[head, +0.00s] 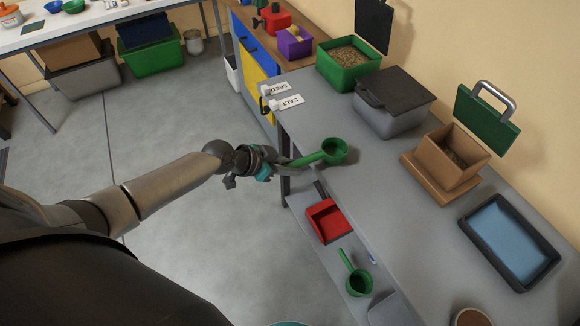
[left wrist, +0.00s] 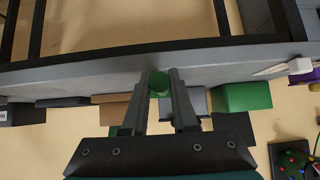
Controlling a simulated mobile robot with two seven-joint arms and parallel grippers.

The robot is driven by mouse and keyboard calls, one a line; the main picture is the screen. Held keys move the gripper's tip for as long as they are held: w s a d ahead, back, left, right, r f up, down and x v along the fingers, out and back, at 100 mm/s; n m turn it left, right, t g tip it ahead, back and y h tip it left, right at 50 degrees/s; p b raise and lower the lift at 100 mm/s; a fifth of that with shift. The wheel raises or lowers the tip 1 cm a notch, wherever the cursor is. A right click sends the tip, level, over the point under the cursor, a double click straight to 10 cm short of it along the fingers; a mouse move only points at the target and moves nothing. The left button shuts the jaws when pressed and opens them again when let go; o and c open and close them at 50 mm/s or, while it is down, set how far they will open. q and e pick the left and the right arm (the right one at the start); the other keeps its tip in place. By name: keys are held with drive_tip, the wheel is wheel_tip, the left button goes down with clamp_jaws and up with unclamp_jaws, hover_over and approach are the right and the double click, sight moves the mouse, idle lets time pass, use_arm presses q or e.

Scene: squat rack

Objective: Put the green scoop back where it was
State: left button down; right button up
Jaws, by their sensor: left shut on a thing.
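A green scoop (head: 334,151) with a round cup is at the near edge of the grey worktop, its handle pointing left. My left gripper (head: 286,167) is shut on its handle. I cannot tell whether the cup touches the worktop. In the left wrist view the green scoop (left wrist: 160,82) shows between the fingers, partly hidden by them. A second green scoop (head: 358,282) lies on the lower shelf, apart from my gripper. My right gripper is not in view.
The worktop (head: 390,170) holds a green bin of grain (head: 349,65), a lidded grey bin (head: 394,104), a brown box (head: 452,160) and a blue-lined tray (head: 508,240). SEED and SALT labels (head: 288,101) stand at the worktop's far corner.

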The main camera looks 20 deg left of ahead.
use_arm(q)
drive_tip(key=c, duration=1.1)
unclamp_jaws()
drive_tip(key=shift+f, duration=0.1)
drive_tip(key=shift+c, duration=0.2)
drive_tip(key=o, duration=0.4)
drive_tip(key=shift+o, duration=0.2)
drive_tip(key=shift+s+a+r, duration=0.15)
drive_tip(key=shift+s+r, duration=0.05)
drive_tip(key=shift+r, duration=0.15)
drive_tip(key=p+v, duration=0.1)
drive_tip(key=v, duration=1)
drive_tip(key=shift+s+a+r, duration=0.1)
drive_tip(key=shift+a, duration=0.05)
